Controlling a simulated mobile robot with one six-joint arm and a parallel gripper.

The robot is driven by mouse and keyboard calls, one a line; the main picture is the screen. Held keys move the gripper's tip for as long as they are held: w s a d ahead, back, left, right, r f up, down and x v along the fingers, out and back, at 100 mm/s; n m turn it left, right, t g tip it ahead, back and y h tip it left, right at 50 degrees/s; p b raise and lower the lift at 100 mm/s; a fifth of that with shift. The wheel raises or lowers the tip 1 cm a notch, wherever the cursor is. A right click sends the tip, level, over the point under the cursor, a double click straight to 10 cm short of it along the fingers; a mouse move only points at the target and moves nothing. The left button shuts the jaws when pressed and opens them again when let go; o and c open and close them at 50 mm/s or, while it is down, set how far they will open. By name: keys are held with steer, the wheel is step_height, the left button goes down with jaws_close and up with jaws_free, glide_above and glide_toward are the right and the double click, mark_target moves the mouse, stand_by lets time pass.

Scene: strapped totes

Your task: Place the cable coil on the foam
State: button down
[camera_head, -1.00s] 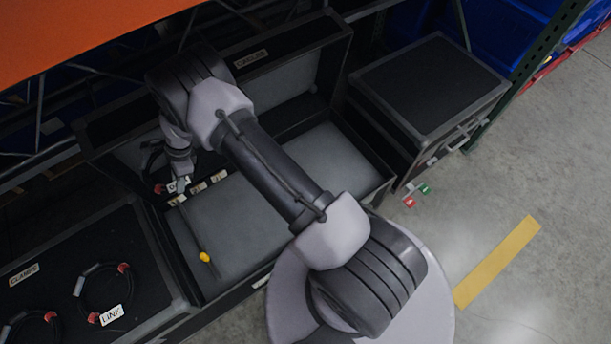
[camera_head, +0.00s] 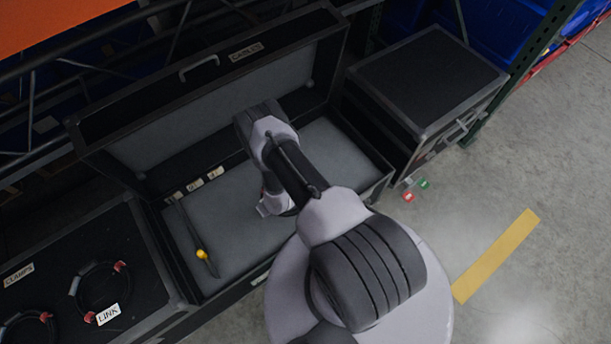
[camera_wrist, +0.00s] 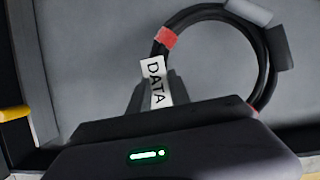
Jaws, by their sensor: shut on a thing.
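The black cable coil (camera_wrist: 270,68) hangs from my gripper in the wrist view. It has red tape, a grey sleeve and a white DATA tag (camera_wrist: 154,82). My gripper (camera_wrist: 158,92) is shut on it at the tag. The grey foam (camera_head: 190,228) lines the open case labelled CABLES. In the head view my arm reaches over the foam's middle and hides the gripper tips and coil. Grey foam also shows behind the coil in the wrist view (camera_wrist: 90,50). I cannot tell whether the coil touches it.
A dark strap with a yellow piece (camera_head: 201,254) lies along the foam's left side. Small label cards (camera_head: 195,186) line its back left edge. A LINK coil (camera_head: 78,285) lies on the closed CLAMPS case at left. The raised lid (camera_head: 160,135) stands behind.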

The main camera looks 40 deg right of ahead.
steer(key=shift+s+d+f+m, duration=0.2)
steer(key=shift+s+d+f, duration=0.15)
steer(key=shift+s+d, duration=0.15)
steer(key=shift+s+d+f+m, duration=0.2)
steer(key=shift+s+d+f, duration=0.2)
steer(key=shift+s, duration=0.2)
steer(key=w+d+b, duration=0.1)
steer(key=d+b, duration=0.1)
steer(key=d, duration=0.3)
steer(key=w+d+f+b, duration=0.1)
steer(key=w+d, duration=0.1)
steer(key=d, duration=0.3)
steer(key=w+d+b, duration=0.1)
steer(key=d+b, duration=0.1)
steer(key=d, duration=0.3)
steer(key=shift+w+f+b, duration=0.35)
step_height(320, 180, down, 4)
steer(key=shift+r+b, duration=0.2)
steer(key=shift+b, duration=0.95)
steer(key=shift+r, duration=0.25)
steer(key=shift+f, duration=0.25)
steer(key=c, duration=1.2)
jaws_free()
steer(key=shift+r, duration=0.1)
